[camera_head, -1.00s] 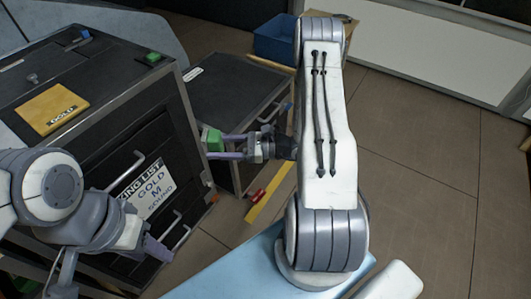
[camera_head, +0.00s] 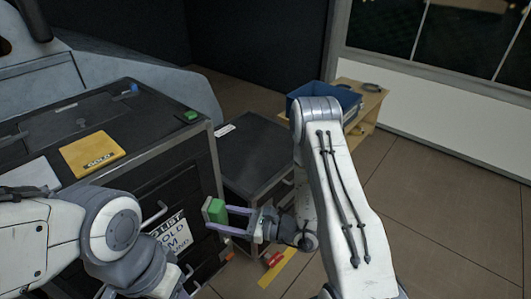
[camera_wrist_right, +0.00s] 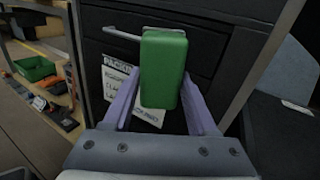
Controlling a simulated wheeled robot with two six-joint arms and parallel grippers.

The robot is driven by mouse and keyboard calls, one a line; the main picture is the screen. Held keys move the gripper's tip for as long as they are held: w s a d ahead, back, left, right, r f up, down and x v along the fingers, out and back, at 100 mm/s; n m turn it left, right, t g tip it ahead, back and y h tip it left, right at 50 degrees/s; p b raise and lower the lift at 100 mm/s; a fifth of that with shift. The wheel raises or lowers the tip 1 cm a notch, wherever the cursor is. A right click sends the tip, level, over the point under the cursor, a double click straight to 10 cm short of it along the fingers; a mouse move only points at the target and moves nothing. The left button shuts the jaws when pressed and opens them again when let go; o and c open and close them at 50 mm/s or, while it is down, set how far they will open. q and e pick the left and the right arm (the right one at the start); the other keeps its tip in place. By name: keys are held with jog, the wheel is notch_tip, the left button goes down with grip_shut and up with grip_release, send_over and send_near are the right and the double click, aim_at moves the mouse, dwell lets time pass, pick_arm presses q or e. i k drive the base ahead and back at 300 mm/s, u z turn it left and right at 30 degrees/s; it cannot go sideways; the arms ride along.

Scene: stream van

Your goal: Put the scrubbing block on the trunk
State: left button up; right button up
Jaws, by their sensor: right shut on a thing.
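My right gripper (camera_head: 222,218) is shut on a green block (camera_head: 214,210), which looks like the scrubbing block. It is held in the air in front of the large black trunk (camera_head: 165,158), below the level of its top. In the right wrist view the block (camera_wrist_right: 163,70) stands upright between the two purple fingers, in front of a trunk face with a handle and a paper label. A lower black trunk (camera_head: 262,150) stands behind and right of the large one. My left arm crosses the lower left; its jaws are too cut off to read.
The lower trunk's top is mostly bare. A blue bin (camera_head: 335,98) sits on a wooden stand at the back. Tiled floor at right is clear.

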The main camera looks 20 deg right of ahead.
aim_at(266, 147)
jog(key=z, duration=2.3)
jog(key=i, duration=2.35)
jog(key=u, duration=2.4)
